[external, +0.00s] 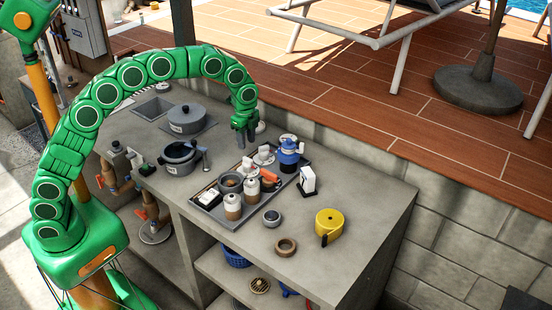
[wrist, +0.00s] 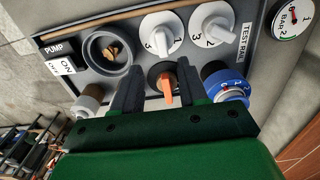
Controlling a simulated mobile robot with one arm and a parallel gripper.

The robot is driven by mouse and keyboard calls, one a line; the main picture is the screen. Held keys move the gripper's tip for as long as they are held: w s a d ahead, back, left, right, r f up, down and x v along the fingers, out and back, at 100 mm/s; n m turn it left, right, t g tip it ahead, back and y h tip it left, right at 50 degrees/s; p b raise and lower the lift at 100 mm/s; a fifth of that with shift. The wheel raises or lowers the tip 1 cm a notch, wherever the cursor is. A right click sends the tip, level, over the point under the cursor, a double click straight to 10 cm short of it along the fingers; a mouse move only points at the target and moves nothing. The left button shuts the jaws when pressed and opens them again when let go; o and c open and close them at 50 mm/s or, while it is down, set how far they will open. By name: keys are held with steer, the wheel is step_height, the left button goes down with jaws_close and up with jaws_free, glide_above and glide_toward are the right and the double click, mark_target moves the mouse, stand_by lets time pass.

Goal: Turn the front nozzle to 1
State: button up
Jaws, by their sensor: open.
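Two white numbered dials with white handles sit on the grey test rail panel, a left dial (wrist: 160,34) and a right dial (wrist: 212,36). I cannot tell which one is the front nozzle. The left dial shows a 3 and a 1, the right one a 3 and a 2; where each points is unclear. My gripper (wrist: 158,86) is open and empty. Its fingers are low in the wrist view, with an orange handle (wrist: 166,88) showing between them. In the external view my gripper (external: 245,138) hangs above the back edge of the panel (external: 217,217).
A pot (external: 187,118) stands left, a yellow tape measure (external: 329,223) right.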

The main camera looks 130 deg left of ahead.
mark_target(247, 159)
steer(key=shift+s+a+f, duration=0.2)
steer(key=shift+f, duration=0.1)
step_height(247, 159, down, 7)
steer(key=shift+f, duration=0.15)
stand_by(0.3)
jaws_close()
